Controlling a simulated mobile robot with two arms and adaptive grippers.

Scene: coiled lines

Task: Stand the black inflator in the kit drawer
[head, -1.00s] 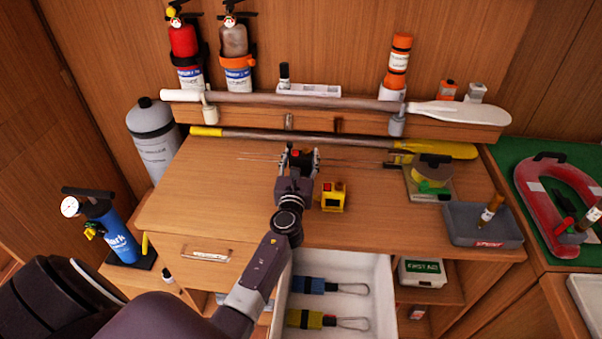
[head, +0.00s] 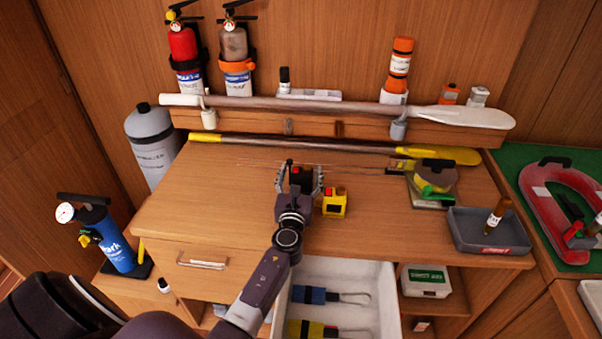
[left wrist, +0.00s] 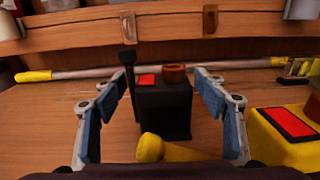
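The black inflator (head: 300,176) stands on the desk top behind the open drawer. In the left wrist view it is an upright black block (left wrist: 164,108) with a red patch, a brown knob on top and a thin black post at its left. A yellow tapered part shows in front of it. My left gripper (head: 299,187) has its fingers spread on both sides of the inflator, with gaps visible in the wrist view (left wrist: 165,100). The white kit drawer (head: 384,283) is pulled open below, with a blue and a yellow item inside. My right gripper is not in view.
A yellow box with a red patch (head: 334,203) stands close to the right of my left gripper. A yellow-bladed paddle (head: 310,145) lies behind. A grey tray (head: 460,240) sits at the desk's right. The desk's left part is clear.

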